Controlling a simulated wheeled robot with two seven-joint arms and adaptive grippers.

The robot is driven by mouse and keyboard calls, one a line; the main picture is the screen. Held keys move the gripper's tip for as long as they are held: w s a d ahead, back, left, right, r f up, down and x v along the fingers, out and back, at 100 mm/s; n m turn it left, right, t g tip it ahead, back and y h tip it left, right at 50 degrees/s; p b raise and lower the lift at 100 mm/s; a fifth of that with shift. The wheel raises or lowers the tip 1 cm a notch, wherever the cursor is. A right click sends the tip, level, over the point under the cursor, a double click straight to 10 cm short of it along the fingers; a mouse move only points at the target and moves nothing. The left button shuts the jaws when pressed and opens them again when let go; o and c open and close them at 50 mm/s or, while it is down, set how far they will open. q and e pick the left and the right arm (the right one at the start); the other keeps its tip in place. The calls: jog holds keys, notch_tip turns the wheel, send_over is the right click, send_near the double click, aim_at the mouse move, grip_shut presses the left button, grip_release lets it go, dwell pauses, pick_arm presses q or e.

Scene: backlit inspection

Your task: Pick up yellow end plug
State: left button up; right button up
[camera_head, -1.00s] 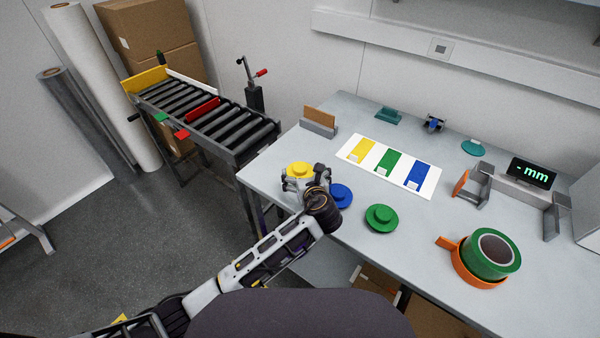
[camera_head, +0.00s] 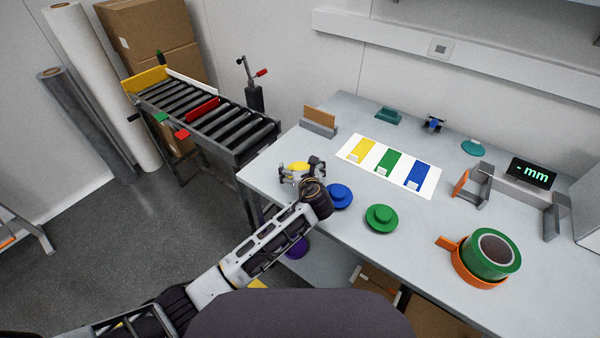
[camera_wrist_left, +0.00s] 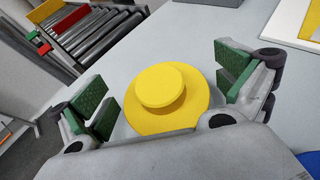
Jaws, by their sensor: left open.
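The yellow end plug (camera_head: 298,167), a round flange with a raised round knob, sits on the table near its left edge. In the left wrist view the yellow end plug (camera_wrist_left: 182,118) lies between the two green-padded fingers, with a visible gap on each side. My left gripper (camera_head: 302,170) is open around it, low over the table; the left gripper (camera_wrist_left: 163,86) holds nothing. The near part of the plug's flange is hidden behind the gripper body in the wrist view. My right gripper does not show.
A blue plug (camera_head: 340,195) stands close to the right of my left wrist, and a green plug (camera_head: 381,217) beyond it. A colour-striped card (camera_head: 399,164) lies behind. Tape rolls (camera_head: 490,252) sit at the right. A roller conveyor (camera_head: 205,115) stands left of the table.

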aim_at(300, 167)
pick_arm(q)
jog(key=c, duration=0.8)
jog(key=shift+o, duration=0.2)
jog(key=shift+r, duration=0.15)
jog(key=shift+r+p, duration=0.3)
jog(key=shift+r, duration=4.55)
